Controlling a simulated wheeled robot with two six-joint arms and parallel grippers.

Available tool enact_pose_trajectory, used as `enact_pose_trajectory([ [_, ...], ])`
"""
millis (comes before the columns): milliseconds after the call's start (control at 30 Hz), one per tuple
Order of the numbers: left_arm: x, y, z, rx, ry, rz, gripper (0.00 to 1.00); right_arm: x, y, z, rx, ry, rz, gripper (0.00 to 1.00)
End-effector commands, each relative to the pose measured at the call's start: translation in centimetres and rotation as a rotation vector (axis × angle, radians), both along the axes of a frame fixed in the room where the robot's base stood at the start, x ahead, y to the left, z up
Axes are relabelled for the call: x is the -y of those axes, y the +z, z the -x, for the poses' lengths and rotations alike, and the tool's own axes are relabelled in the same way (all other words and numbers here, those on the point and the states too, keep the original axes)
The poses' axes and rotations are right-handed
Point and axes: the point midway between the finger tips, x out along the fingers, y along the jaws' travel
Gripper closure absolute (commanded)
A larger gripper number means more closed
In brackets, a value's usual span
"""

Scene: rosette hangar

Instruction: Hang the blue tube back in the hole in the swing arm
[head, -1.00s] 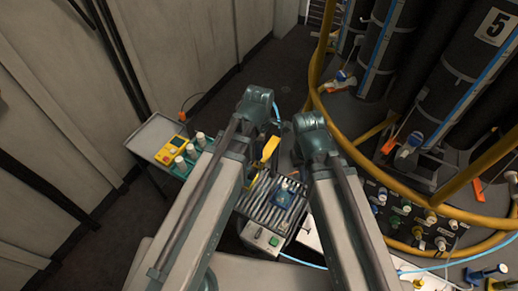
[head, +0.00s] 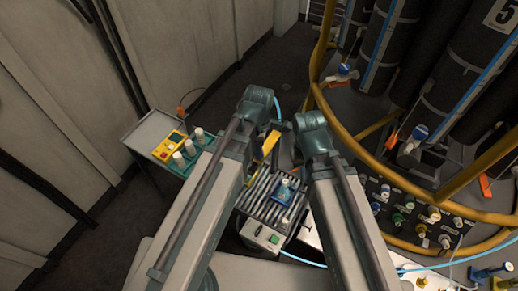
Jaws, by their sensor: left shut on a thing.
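A short length of light-blue tube (head: 277,108) shows just right of the end of my left arm. A blue tube (head: 303,261) also runs low past the grey box toward the right; I cannot tell if the two join. A yellow piece (head: 270,143) stands between my arms; I cannot tell if it belongs to the swing arm. The hole is not visible. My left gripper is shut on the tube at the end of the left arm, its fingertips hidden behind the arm. My right gripper is hidden behind the right arm.
A ribbed grey box (head: 262,238) with a blue item (head: 284,191) on it stands between my arms. A side tray (head: 152,132) holds a yellow meter (head: 170,146) and white bottles.

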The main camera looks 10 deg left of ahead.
Motion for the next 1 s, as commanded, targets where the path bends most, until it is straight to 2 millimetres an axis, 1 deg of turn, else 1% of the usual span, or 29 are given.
enact_pose_trajectory([
  [200, 0.00, 0.00, 0.00, 0.000, 0.000, 0.000, 1.00, 0.00, 0.00, 0.00, 0.000, 0.000, 0.000, 1.00],
  [467, 0.00, -0.63, 0.00, 0.000, 0.000, 0.000, 1.00, 0.00, -0.63, 0.00, 0.000, 0.000, 0.000, 1.00],
  [667, 0.00, -0.56, 0.00, 0.000, 0.000, 0.000, 1.00, 0.00, -0.56, 0.00, 0.000, 0.000, 0.000, 1.00],
  [700, 0.00, -0.56, 0.00, 0.000, 0.000, 0.000, 0.66, 0.00, -0.55, 0.00, 0.000, 0.000, 0.000, 1.00],
  [767, 0.00, -0.56, 0.00, 0.000, 0.000, 0.000, 0.55, 0.00, -0.55, 0.00, 0.000, 0.000, 0.000, 1.00],
  [800, 0.00, -0.56, 0.00, 0.000, 0.000, 0.000, 0.48, 0.00, -0.55, 0.00, 0.000, 0.000, 0.000, 1.00],
  [900, 0.00, -0.56, 0.00, 0.000, 0.000, 0.000, 0.33, 0.00, -0.55, 0.00, 0.000, 0.000, 0.000, 1.00],
  [1000, 0.00, -0.56, 0.00, 0.000, 0.000, 0.000, 0.33, 0.00, -0.55, 0.00, 0.000, 0.000, 0.000, 1.00],
])
